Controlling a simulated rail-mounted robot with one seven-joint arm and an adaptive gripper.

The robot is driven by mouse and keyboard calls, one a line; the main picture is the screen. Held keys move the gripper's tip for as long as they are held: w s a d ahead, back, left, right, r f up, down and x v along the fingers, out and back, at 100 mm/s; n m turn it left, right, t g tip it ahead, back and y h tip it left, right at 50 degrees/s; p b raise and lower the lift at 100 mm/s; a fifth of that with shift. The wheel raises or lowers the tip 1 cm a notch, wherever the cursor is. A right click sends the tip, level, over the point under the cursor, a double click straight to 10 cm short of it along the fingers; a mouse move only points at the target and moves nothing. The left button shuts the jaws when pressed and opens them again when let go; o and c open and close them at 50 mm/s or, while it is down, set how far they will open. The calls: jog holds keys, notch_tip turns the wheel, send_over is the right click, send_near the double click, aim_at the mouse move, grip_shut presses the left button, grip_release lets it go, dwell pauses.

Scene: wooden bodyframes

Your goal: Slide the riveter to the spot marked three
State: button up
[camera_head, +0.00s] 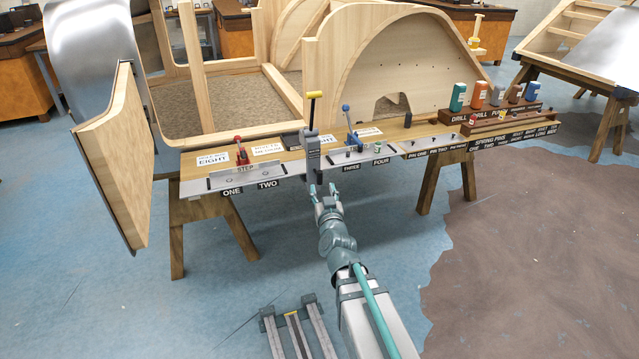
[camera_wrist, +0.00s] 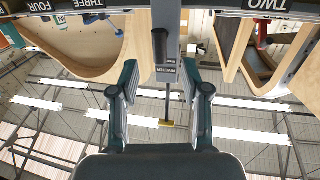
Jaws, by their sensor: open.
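The riveter (camera_head: 313,150) is a grey upright tool with a black rod and a yellow handle on top. It stands at the bench's front edge between the labels TWO (camera_head: 267,184) and THREE (camera_head: 350,168), left of THREE. My gripper (camera_head: 324,189) is open and empty, just in front of its lower body. In the wrist view, which is upside down, the riveter (camera_wrist: 166,50) with its name label lies in line with the gap between my open fingers (camera_wrist: 159,78). THREE (camera_wrist: 95,28) is at upper left there. I see no contact; the exact distance is unclear.
A red-handled tool (camera_head: 241,152) stands left on the bench, near ONE and TWO. Coloured bottles (camera_head: 480,95) stand at the right end. Wooden frames rise behind.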

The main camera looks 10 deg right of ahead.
aim_at(320, 180)
jog(key=w, duration=0.7)
jog(key=shift+w+d, duration=0.15)
jog(key=shift+w, duration=0.1)
grip_shut()
